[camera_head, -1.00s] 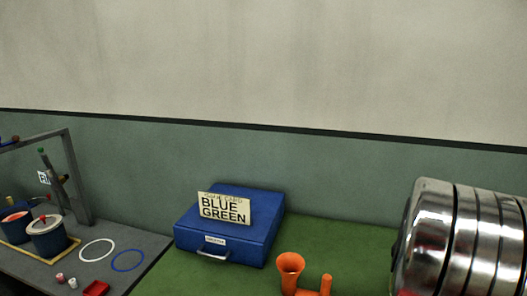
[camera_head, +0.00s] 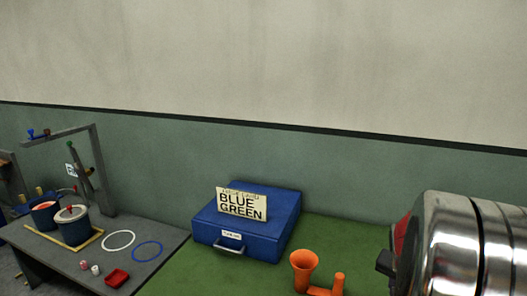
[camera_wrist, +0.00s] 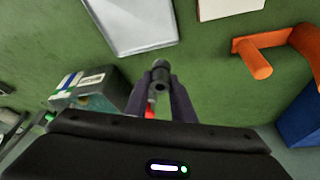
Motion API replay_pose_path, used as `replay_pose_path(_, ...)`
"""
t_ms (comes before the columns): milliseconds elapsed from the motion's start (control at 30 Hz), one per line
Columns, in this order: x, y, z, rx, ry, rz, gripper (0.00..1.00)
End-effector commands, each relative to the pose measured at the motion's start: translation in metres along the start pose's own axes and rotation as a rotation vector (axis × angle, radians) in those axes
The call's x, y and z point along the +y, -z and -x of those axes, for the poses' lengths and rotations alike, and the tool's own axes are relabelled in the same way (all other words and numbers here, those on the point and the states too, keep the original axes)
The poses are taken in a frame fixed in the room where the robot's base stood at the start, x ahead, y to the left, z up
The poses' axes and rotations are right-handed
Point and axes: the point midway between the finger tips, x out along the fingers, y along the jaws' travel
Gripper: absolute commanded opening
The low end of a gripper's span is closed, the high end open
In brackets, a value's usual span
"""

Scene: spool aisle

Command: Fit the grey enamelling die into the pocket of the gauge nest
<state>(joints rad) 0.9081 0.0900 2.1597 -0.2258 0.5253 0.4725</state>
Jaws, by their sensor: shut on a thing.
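In the wrist view my gripper (camera_wrist: 161,98) is shut on a small grey round piece (camera_wrist: 161,68) with a dark hole in its end, which looks like the grey enamelling die. The piece is held between the two dark fingertips, over the green surface. Something small and red shows between the fingers below it. I cannot pick out the gauge nest with certainty in either view. A grey block with a label and coloured stripes (camera_wrist: 90,88) is left of the fingers, apart from the held piece.
An orange fitting with a post (camera_head: 304,272) stands on the green bench (camera_head: 205,272), near a blue case (camera_head: 250,240) with a "BLUE GREEN" card (camera_head: 242,204). A pale flat tray (camera_wrist: 133,25) lies beyond the fingers. Pots (camera_head: 75,228) and rings crowd the left grey table (camera_head: 150,228).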

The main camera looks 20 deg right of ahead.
Motion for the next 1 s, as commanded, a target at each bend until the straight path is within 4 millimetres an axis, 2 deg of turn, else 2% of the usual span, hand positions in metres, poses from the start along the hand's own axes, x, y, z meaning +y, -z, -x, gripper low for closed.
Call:
replay_pose_path(33,-0.013,-0.009,0.003,0.0,0.015,0.036,0.0)
replay_pose_path(200,-0.053,-0.039,0.01,0.0,0.063,0.15,0.0)
replay_pose_path(1000,-0.23,-0.17,0.043,-0.001,0.271,0.656,0.0)
